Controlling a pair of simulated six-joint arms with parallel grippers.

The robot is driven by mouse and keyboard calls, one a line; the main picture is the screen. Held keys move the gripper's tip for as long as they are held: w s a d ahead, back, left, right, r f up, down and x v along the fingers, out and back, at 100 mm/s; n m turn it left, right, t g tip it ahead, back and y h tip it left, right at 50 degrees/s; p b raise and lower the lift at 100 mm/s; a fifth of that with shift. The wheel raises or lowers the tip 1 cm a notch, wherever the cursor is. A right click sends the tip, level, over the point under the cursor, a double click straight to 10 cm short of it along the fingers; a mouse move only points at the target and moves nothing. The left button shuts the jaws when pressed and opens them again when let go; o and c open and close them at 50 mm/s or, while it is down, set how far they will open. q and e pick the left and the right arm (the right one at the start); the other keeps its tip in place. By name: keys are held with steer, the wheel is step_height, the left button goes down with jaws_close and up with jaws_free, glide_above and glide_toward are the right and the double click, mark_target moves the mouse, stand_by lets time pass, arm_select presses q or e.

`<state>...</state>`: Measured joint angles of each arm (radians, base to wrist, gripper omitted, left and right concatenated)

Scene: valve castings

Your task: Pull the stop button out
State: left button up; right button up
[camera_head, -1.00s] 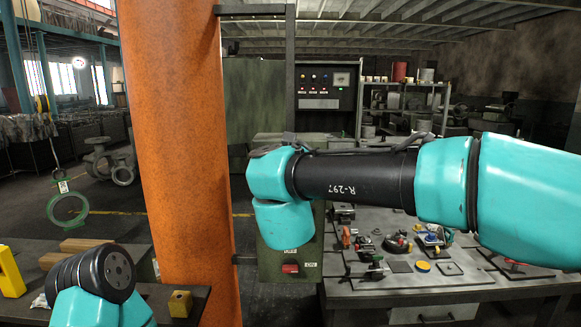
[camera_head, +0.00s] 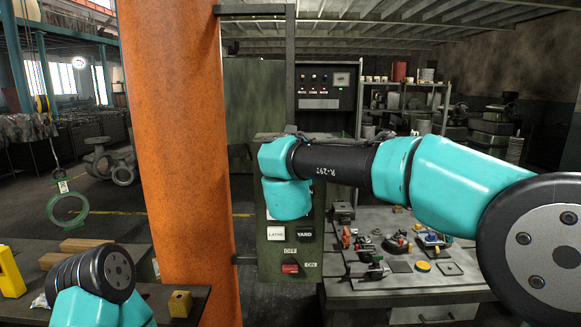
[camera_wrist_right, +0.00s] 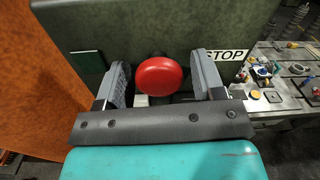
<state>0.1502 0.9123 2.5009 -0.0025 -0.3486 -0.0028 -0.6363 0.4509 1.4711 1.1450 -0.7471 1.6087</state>
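The red stop button (camera_wrist_right: 159,76) is a round mushroom head on the green panel (camera_wrist_right: 150,25), seen in the right wrist view beside a white STOP label (camera_wrist_right: 226,55). My right gripper (camera_wrist_right: 160,80) is open, with one finger on each side of the button and a gap visible at both sides. In the head view my right arm hides the button and the gripper; the lower part of the green panel (camera_head: 275,262) shows below the arm. My left arm is at the lower left of the head view, but its gripper is out of view.
An orange column (camera_head: 185,170) stands just left of the panel. A workbench (camera_head: 400,290) with several small parts is to the right.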

steer(key=c, duration=1.1)
steer(key=shift+s, duration=0.65)
steer(key=o, duration=1.3)
steer(key=shift+c, duration=0.2)
steer(key=shift+s, duration=0.1)
steer(key=s, duration=1.7)
steer(key=shift+s+a, duration=0.2)
steer(key=shift+a, duration=0.05)
